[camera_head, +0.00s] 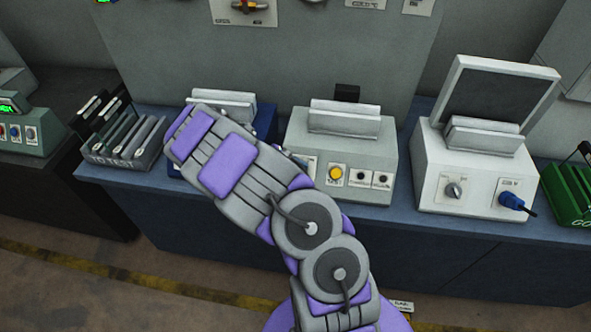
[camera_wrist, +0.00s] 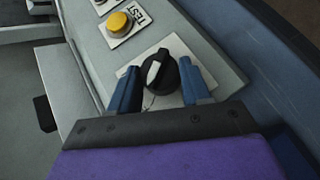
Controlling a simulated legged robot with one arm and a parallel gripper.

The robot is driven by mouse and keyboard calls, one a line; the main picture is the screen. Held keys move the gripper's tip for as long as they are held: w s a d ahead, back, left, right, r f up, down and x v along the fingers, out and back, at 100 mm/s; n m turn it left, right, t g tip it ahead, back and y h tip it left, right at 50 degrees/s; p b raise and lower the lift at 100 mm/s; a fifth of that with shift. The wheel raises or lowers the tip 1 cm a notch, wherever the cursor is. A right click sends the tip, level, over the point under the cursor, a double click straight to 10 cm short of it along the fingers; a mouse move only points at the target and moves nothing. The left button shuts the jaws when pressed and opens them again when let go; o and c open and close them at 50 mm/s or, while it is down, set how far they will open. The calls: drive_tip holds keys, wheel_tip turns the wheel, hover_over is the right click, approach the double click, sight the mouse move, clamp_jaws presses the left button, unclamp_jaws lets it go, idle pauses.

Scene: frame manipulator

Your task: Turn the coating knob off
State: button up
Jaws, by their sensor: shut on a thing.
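In the wrist view a round black knob (camera_wrist: 158,72) with a white pointer mark sits on a pale label plate on a grey panel. My gripper (camera_wrist: 164,76) has its two blue fingers on either side of the knob and is shut on it. The printing on the knob's plate is mostly hidden, so I cannot read the pointer's setting. In the head view my arm reaches across to the left part of the bench and hides my gripper and this knob.
A yellow TEST button (camera_wrist: 119,22) sits beside the knob; a yellow button also shows on the middle grey machine (camera_head: 352,145). A white machine (camera_head: 470,160) with a dial and blue switch stands right. A rack (camera_head: 125,145) stands left. The bench front (camera_head: 400,240) is clear.

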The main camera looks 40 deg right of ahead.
drive_tip(key=shift+s+a, duration=0.1)
idle(0.4)
drive_tip(key=o, duration=1.1)
drive_tip(key=shift+a, duration=0.15)
drive_tip(key=shift+c, duration=0.2)
drive_tip(key=shift+r, duration=0.15)
drive_tip(key=p+v, duration=0.2)
drive_tip(key=v, duration=1.5)
drive_tip(key=shift+a+f+p, duration=0.25)
drive_tip(key=shift+a+p, duration=0.05)
drive_tip(key=shift+p, duration=0.05)
